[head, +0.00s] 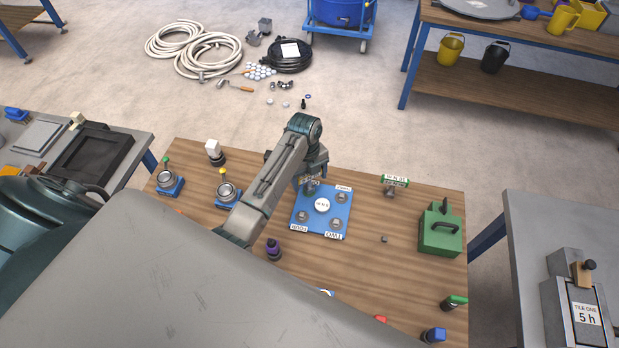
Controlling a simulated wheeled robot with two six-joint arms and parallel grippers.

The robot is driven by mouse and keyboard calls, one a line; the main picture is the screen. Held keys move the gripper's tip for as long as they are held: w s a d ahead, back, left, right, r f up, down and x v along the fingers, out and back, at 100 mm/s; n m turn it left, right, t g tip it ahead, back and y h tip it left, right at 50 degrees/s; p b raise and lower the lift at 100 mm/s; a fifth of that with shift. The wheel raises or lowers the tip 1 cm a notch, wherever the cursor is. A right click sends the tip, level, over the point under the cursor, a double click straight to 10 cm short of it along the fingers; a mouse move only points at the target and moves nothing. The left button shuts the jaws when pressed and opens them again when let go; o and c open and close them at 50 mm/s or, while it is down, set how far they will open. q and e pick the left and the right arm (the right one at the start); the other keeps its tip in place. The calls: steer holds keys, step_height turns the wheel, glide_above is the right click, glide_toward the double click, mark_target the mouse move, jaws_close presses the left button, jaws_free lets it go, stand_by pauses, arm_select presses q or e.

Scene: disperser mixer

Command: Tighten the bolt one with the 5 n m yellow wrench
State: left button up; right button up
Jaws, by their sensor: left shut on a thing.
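A blue plate (325,222) lies on the wooden table, with a round white marking in its middle and a bolt near each corner. Labels at its near corners read FOUR (299,227) and TWO (333,234). The label at the far right corner (343,188) seems to read THREE. My left gripper (313,182) points down over the far left corner and is shut on a partly hidden tool. The bolt there is hidden. I cannot make out the yellow 5 N m wrench for sure. My right gripper is not in view.
A wrench with a green label (395,182) stands right of the plate, and a green box (440,230) farther right. Yellow-topped (226,190) and green-topped (170,182) holders stand at left. A purple-topped item (273,249) stands near the plate.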

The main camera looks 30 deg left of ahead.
arm_select(q)
steer(key=shift+r, duration=2.75)
